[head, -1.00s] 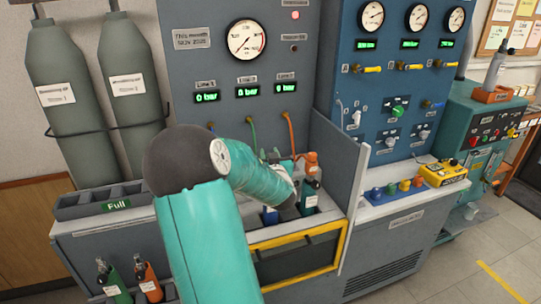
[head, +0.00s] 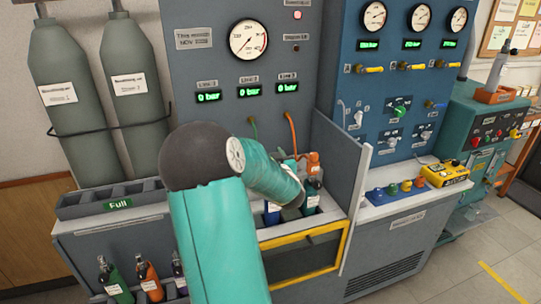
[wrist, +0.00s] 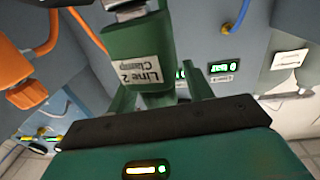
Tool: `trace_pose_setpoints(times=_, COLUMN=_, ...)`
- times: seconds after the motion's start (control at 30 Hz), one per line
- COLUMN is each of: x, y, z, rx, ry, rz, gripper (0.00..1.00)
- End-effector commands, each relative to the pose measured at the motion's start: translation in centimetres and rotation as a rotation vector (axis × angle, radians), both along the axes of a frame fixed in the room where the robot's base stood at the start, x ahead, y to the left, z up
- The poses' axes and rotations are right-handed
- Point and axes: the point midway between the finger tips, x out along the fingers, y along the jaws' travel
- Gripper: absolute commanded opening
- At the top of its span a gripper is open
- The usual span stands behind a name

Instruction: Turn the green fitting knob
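In the wrist view a green fitting (wrist: 138,48) labelled "Line 2 Clamp" hangs right in front of my gripper (wrist: 160,92). Its label reads upside down, and shiny metal shows at its upper end. My gripper's two green fingers stand apart, with the lower part of the fitting showing between them. A gap shows beside the right finger; I cannot tell whether the left finger touches the fitting. In the head view my arm hides the gripper and this fitting; only the top of a green hose (head: 253,126) shows. A separate green knob (head: 400,110) sits on the blue panel.
An orange fitting (wrist: 28,95) on an orange hose is close on the left in the wrist view. Small bottles (head: 312,195) stand in the bench bay beside my forearm. A grey side wall (head: 340,170) bounds the bay on the right. Grey cylinders (head: 62,100) stand at the left.

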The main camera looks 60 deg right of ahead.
Motion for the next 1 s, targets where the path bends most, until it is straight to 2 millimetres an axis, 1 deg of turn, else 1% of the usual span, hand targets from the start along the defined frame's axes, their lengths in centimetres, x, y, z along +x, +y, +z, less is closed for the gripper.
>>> trace_pose_setpoints(times=0.17, x=-0.2, y=0.2, z=0.0, rx=0.0, ry=-0.001, rz=-0.001, gripper=0.51)
trace_pose_setpoints(times=0.27, x=-0.9, y=0.9, z=0.1, rx=0.0, ry=-0.001, rz=-0.002, gripper=0.51)
trace_pose_setpoints(times=0.37, x=-2.0, y=2.2, z=0.1, rx=0.001, ry=-0.003, rz=-0.003, gripper=0.51)
trace_pose_setpoints(times=0.7, x=-6.8, y=7.9, z=0.1, rx=0.001, ry=-0.003, rz=-0.002, gripper=0.51)
trace_pose_setpoints(times=0.83, x=-8.2, y=9.4, z=0.1, rx=0.001, ry=-0.002, rz=-0.002, gripper=0.51)
trace_pose_setpoints(times=1.0, x=-8.9, y=10.4, z=0.0, rx=0.0, ry=-0.001, rz=-0.001, gripper=0.51)
